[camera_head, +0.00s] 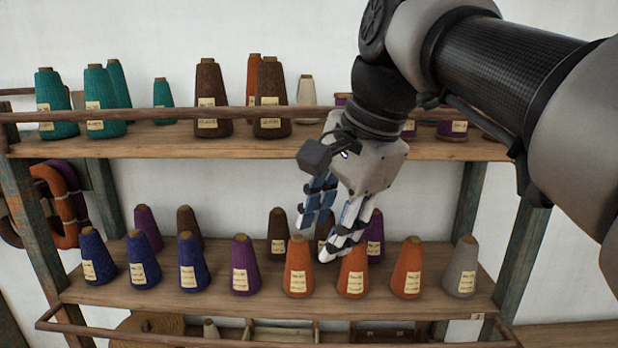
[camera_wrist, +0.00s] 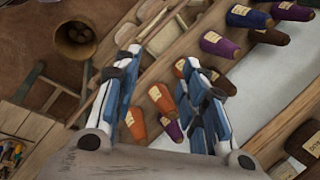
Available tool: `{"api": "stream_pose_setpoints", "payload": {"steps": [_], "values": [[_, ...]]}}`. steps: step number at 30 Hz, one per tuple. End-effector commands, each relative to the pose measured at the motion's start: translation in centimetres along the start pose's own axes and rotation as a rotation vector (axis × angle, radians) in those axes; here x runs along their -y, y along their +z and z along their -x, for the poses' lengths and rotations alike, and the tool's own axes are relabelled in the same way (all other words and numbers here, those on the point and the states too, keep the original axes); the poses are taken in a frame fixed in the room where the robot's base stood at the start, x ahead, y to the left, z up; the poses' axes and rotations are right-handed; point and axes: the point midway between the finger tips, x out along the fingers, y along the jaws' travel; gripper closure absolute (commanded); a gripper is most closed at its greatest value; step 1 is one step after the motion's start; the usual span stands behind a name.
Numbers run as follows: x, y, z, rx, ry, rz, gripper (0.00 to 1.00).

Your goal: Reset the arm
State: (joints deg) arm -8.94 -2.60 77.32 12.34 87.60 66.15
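My gripper (camera_head: 319,236) hangs fingers-down in front of the shelf unit, before the lower shelf's cones in the head view. Its two blue-and-white fingers are spread apart. In the wrist view my gripper (camera_wrist: 162,56) also shows a wide gap between the fingers, with nothing held. An orange cone (camera_head: 299,268) and another orange cone (camera_head: 353,272) stand on the lower shelf beneath it; the fingers overlap the second in the picture. I cannot tell whether they touch it. A brown cone behind is partly hidden by the fingers.
The upper shelf (camera_head: 260,143) holds teal, brown and other cones behind a rail (camera_head: 250,113). The lower shelf (camera_head: 210,303) holds blue, purple, orange and grey cones. Coiled hanks (camera_head: 66,205) hang at the left. A round vessel (camera_wrist: 76,40) is on the floor in the wrist view.

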Motion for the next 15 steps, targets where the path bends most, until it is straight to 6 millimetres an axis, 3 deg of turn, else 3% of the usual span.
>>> {"api": "stream_pose_setpoints", "payload": {"steps": [1,8,12,15], "values": [[-3.2,-0.4,-3.0,-0.024,-0.001,0.063,0.61],[-15.5,-1.9,-13.1,-0.139,0.032,0.427,0.61],[-23.4,-2.2,-20.1,-0.197,0.077,0.658,0.61],[-28.0,-2.2,-24.3,-0.227,0.111,0.802,0.61]]}}
